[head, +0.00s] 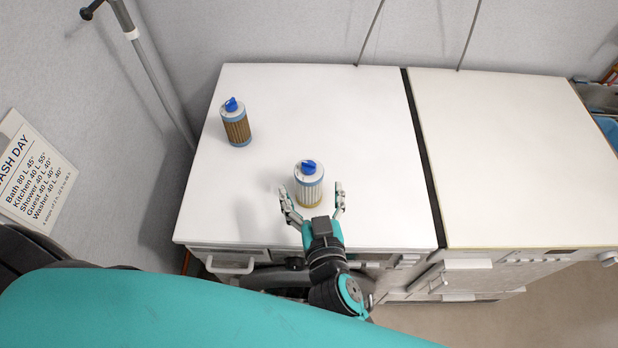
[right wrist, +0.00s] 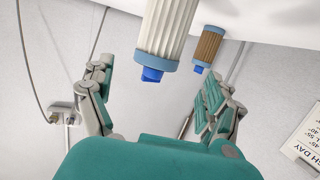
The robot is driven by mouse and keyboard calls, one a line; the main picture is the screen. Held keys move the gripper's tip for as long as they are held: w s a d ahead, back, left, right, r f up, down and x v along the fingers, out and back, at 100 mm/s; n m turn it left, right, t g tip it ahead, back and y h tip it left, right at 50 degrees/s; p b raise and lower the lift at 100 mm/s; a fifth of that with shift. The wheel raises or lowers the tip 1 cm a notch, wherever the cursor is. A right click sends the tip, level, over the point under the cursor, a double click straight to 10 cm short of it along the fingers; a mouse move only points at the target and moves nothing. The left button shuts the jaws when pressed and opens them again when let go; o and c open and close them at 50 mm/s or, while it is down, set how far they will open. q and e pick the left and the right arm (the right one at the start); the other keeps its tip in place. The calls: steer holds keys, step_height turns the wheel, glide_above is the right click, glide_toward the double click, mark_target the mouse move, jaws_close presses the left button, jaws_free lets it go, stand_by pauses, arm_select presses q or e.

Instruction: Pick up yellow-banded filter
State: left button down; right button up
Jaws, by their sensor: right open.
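The yellow-banded filter (head: 309,184) stands upright on the white worktop near its front edge. It has white pleats, a blue cap and a yellowish band at its base. In the right wrist view the same filter (right wrist: 165,35) shows upside down, with its light blue collar and cap between the fingers; its base is out of that picture. My right gripper (head: 314,190) is open, with one finger to each side of the filter's lower part and gaps visible. It is not closed on it. My left gripper is not in view.
A second filter with brown pleats (head: 237,127) and a blue cap stands farther back to the left; it also shows in the right wrist view (right wrist: 208,48). The white worktop (head: 355,110) is otherwise clear. A dark gap (head: 423,155) separates it from another white top (head: 510,150).

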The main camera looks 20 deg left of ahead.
mark_target(311, 180)
steer(key=shift+w+a+f, duration=0.1)
steer(key=shift+w+a, duration=0.2)
steer(key=shift+w, duration=0.3)
steer(key=shift+w+a, duration=0.1)
steer(key=shift+w, duration=0.2)
steer(key=p+x, duration=0.2)
steer(key=x, duration=0.2)
steer(key=shift+w+f, duration=0.25)
steer(key=shift+w, duration=0.15)
steer(key=shift+s, duration=0.1)
steer(key=shift+c, duration=0.8)
steer(key=c, duration=1.3)
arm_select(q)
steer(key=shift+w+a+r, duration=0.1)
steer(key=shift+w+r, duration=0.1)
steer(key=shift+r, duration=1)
arm_select(e)
steer(key=shift+r, duration=0.1)
steer(key=shift+c, duration=0.8)
steer(key=shift+r, duration=0.1)
